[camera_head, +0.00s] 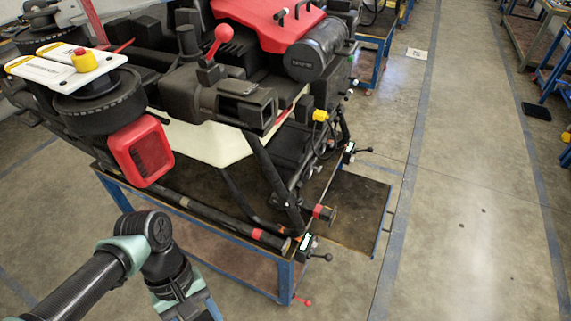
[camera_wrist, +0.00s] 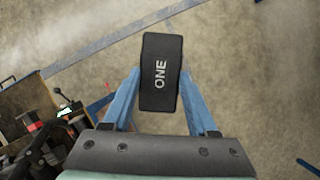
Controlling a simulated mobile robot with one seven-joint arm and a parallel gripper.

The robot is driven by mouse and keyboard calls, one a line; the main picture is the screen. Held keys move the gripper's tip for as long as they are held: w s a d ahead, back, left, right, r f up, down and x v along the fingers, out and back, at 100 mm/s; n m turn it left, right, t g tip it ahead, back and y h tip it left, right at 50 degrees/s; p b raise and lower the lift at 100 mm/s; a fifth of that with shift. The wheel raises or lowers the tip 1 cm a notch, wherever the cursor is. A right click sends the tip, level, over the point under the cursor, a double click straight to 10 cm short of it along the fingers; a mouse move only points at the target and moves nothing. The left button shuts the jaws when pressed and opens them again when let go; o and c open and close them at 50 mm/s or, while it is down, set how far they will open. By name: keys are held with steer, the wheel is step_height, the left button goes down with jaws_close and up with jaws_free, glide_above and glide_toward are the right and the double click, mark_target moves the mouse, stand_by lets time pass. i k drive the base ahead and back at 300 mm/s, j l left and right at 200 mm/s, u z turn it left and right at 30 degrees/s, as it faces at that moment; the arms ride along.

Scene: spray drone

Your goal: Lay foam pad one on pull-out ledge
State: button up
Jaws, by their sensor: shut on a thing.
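Foam pad one is a black block (camera_wrist: 161,98) with white letters ONE, seen in the wrist view. My gripper (camera_wrist: 160,74) has its two blue fingers on either side of the pad and is shut on it, with bare floor below. In the head view only my arm and part of the blue gripper (camera_head: 206,307) show at the bottom left, left of the blue-framed bench; the pad is out of view there. The pull-out ledge (camera_head: 362,205) is a dark brown panel with a blue edge, standing out from the bench's right side. Its visible top is bare.
The large drone (camera_head: 210,140) with black and red parts fills the bench (camera_head: 240,275). Black clamps with knobs (camera_head: 307,247) stick out near the ledge. A black flat thing (camera_head: 537,111) lies on the floor at right. The floor right of the ledge is clear.

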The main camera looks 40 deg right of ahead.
mark_target(352, 206)
steer(key=l+u, duration=0.3)
steer(key=l, duration=2.95)
